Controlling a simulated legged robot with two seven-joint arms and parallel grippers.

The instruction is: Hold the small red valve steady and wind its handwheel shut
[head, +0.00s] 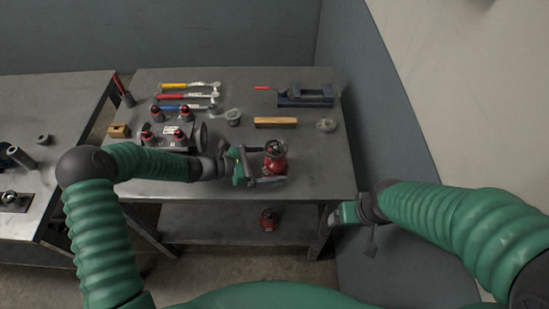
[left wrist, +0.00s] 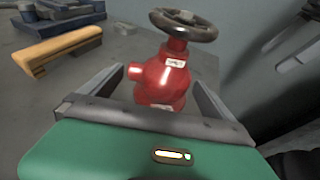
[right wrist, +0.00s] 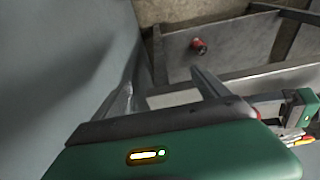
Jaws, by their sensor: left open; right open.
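The small red valve (head: 275,163) stands upright on the right part of the metal table, near its front edge. Its dark handwheel (left wrist: 184,25) is on top, seen in the left wrist view. My left gripper (head: 266,166) is open, with its fingers reaching to either side of the red valve body (left wrist: 163,80); I cannot tell if they touch it. My right gripper (head: 350,214) is open and empty, off the table's front right corner, below the tabletop. In the right wrist view nothing is between its fingers (right wrist: 160,85).
A second red valve (head: 269,220) sits on the lower shelf (head: 210,226). A wooden block (head: 276,122), a blue vise (head: 306,95), wrenches (head: 188,98) and several red-topped parts lie behind and left. A blue-grey wall (head: 370,120) stands close on the right.

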